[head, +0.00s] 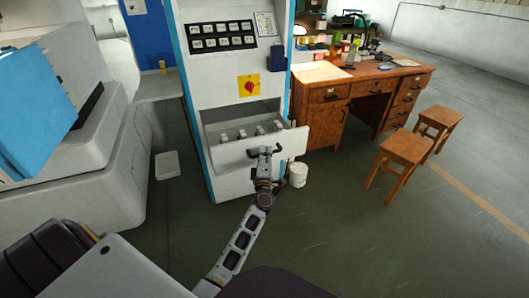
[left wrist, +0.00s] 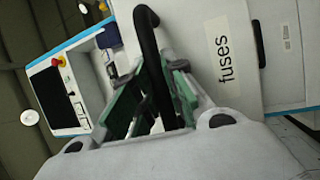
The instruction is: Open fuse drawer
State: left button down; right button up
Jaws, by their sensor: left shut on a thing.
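The fuse drawer (head: 235,153) stands out from the lower part of the white and blue cabinet (head: 217,80), and a row of fuses (head: 242,135) shows inside behind its front. My left gripper (head: 265,151) is at the drawer front, shut on the dark drawer handle. In the left wrist view, the black bar handle (left wrist: 147,35) runs down between the green-padded fingers of the gripper (left wrist: 155,100). The drawer front (left wrist: 205,50) there carries a label reading "fuses". The part of the handle between the fingers is partly hidden. My right gripper is not in view.
A wooden desk (head: 375,79) with lamp and clutter stands right of the cabinet, with two wooden stools (head: 404,149) before it. A white bucket (head: 298,175) stands by the cabinet's right side. A large white machine (head: 115,150) is at left. The floor in front is free.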

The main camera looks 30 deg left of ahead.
pick_arm(q)
jog(key=c, duration=1.7)
grip_release()
jog(key=shift+s, duration=0.15)
